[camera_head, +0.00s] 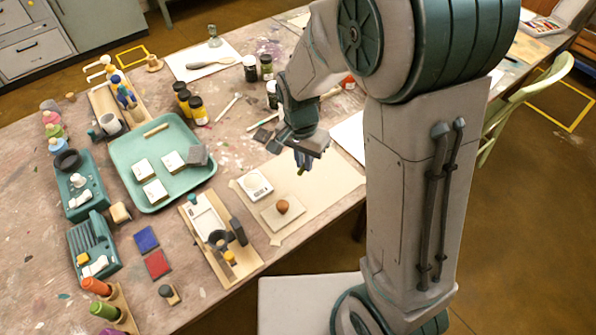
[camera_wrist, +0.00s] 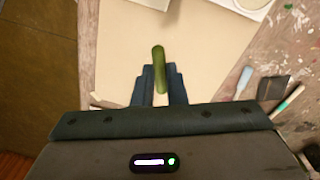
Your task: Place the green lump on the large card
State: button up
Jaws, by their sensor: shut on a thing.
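The green lump (camera_wrist: 158,56) is held between the fingers of my gripper (camera_wrist: 160,85), seen in the wrist view. It is elongated, and its far end sticks out past the fingertips. In the head view my gripper (camera_head: 302,164) hangs over the beige sheet (camera_head: 328,190), and a bit of green shows at its tips. A larger pale card (camera_head: 270,222) with a brown lump (camera_head: 283,206) on it lies on the sheet, below and left of my gripper. A smaller white card (camera_head: 247,191) with a pale round piece lies just above it.
A green tray (camera_head: 130,160) with several white blocks stands to the left. A wooden board with a white palette (camera_head: 207,222) and dark pieces is left of the sheet. Dark jars (camera_head: 250,69) and brushes lie beyond. The sheet is bare below my gripper.

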aim_at(300, 184)
jog(key=shift+s+a+f, duration=0.1)
jog(key=shift+a+f, duration=0.35)
jog(key=shift+a, duration=0.25)
notch_tip(300, 184, down, 4)
jog(key=shift+s+f+b, duration=0.15)
jog(key=shift+f+b, duration=0.45)
jog(key=o, duration=0.6)
jog(key=shift+s+d, duration=0.1)
jog(key=shift+d, duration=0.05)
